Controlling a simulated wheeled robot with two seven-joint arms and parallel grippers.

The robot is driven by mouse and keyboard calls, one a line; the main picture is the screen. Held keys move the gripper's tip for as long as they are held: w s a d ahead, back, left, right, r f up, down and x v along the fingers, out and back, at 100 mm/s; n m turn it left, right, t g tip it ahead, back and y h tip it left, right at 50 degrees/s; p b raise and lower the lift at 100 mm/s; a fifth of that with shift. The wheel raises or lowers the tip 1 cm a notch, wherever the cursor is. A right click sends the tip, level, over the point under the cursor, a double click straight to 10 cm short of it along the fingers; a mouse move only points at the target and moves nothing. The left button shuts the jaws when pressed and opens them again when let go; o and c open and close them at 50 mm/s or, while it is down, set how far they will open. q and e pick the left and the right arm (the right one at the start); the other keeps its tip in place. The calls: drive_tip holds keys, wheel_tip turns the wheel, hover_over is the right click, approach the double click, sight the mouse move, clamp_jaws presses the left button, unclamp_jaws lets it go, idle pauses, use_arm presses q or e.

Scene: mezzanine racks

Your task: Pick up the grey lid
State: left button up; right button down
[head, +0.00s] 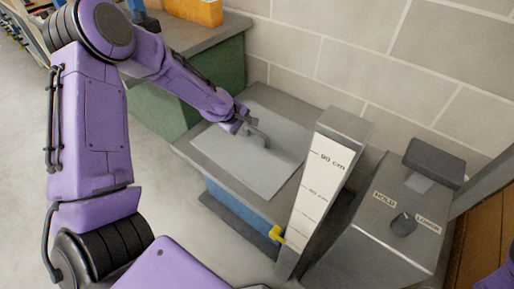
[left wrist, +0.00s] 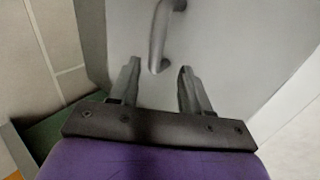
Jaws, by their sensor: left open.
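The grey lid (head: 242,160) is a flat rectangular sheet lying on a grey-topped blue stand. A bent grey bar handle (head: 263,138) rises from its upper middle. My left gripper (head: 249,128) is just above the lid, beside the handle. In the left wrist view the lid (left wrist: 230,45) fills most of the picture. The handle (left wrist: 158,40) stands ahead of the two open fingers of my left gripper (left wrist: 158,82), with its near end close to the gap between them. The fingers look empty. My right gripper is out of view.
A post marked in cm (head: 318,190) with a yellow pointer (head: 277,234) stands right of the lid. A metal control box (head: 385,235) with a HOLD/LOWER knob is farther right. A green cabinet (head: 170,110) and brick wall (head: 330,60) stand behind.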

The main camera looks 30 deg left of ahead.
sight(253, 129)
use_arm(q)
drive_tip(key=b+x, duration=0.2)
drive_tip(key=x, duration=0.6)
drive_tip(key=shift+w+a, duration=0.15)
drive_tip(key=shift+w, duration=0.2)
drive_tip(key=shift+r, duration=0.1)
clamp_jaws()
